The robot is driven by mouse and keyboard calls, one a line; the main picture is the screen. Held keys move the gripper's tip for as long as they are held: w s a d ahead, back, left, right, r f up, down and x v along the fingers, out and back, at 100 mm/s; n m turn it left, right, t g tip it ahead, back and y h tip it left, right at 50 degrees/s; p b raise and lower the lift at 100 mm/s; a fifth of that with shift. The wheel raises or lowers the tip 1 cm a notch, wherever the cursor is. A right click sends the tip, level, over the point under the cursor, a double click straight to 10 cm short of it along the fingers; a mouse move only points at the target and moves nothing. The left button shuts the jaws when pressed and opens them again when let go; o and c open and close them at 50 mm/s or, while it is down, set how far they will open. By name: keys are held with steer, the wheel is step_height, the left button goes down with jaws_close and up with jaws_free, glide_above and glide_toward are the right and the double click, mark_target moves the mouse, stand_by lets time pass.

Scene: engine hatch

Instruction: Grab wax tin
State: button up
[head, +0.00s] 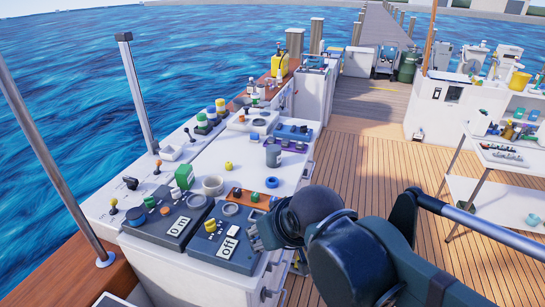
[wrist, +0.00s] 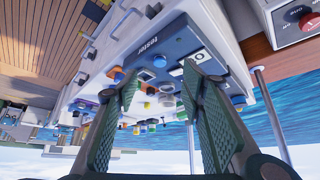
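I cannot tell for certain which item is the wax tin. Small round items stand on the white console top (head: 195,160): a blue one (head: 272,182), a yellow one (head: 229,166) and a dark grey cylinder (head: 273,155). Beyond the fingers is a dark blue panel (wrist: 165,50), seen upside down.
A metal post (head: 50,160) stands at the left. A white shelf table (head: 510,160) is at the right. The wooden deck (head: 350,170) between is mostly clear.

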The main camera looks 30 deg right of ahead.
stand_by(0.3)
steer(key=o, duration=0.7)
steer(key=shift+r, duration=0.1)
